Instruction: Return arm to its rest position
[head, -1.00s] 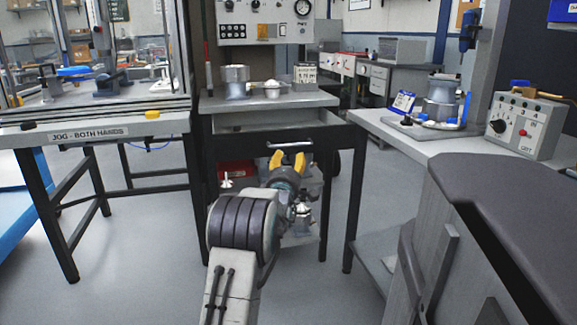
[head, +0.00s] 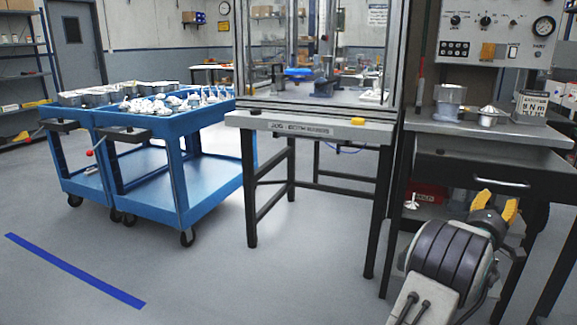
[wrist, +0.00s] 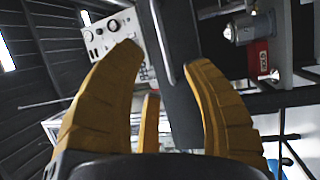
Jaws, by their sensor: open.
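My gripper (head: 496,207) is at the lower right of the head view, in front of the test bench (head: 470,134) and its drawer. Its yellow fingers are spread apart and point up and away from me. In the wrist view my gripper (wrist: 165,85) shows its yellow fingers apart with nothing between them. The drawer handle (head: 501,183) lies just beyond the fingertips in the head view; it also shows past the fingers in the wrist view (wrist: 164,42). I cannot tell the exact gap to it.
A press table (head: 300,128) stands in the middle. Blue carts (head: 170,124) carrying white and metal parts stand at the left. Clear floor with a blue tape strip (head: 75,272) lies at the front left. A metal housing (head: 449,106) sits on the bench.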

